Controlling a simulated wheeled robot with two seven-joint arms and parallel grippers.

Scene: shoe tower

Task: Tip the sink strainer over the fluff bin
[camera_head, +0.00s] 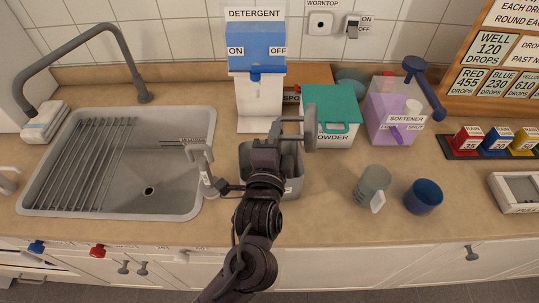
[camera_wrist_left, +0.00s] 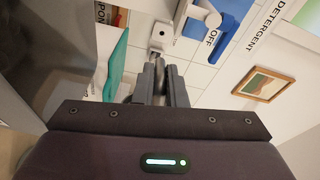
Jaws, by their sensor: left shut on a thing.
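My left gripper (camera_head: 275,140) is shut on the grey sink strainer (camera_head: 310,126). The strainer is turned on its side, its round part seen nearly edge-on. It is over the grey fluff bin (camera_head: 246,156), which stands on the worktop right of the sink. My gripper and forearm cover much of the bin, and its inside is mostly hidden. In the left wrist view the two fingers (camera_wrist_left: 162,82) are close together; I cannot make out the strainer clearly there. My right gripper is not in view.
The sink (camera_head: 110,200) is at the left with its tap. The detergent dispenser (camera_head: 257,95), a teal powder box (camera_head: 332,112) and the purple softener container (camera_head: 392,112) stand behind. A grey-green mug (camera_head: 373,184) and a blue cup (camera_head: 423,196) stand at the right.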

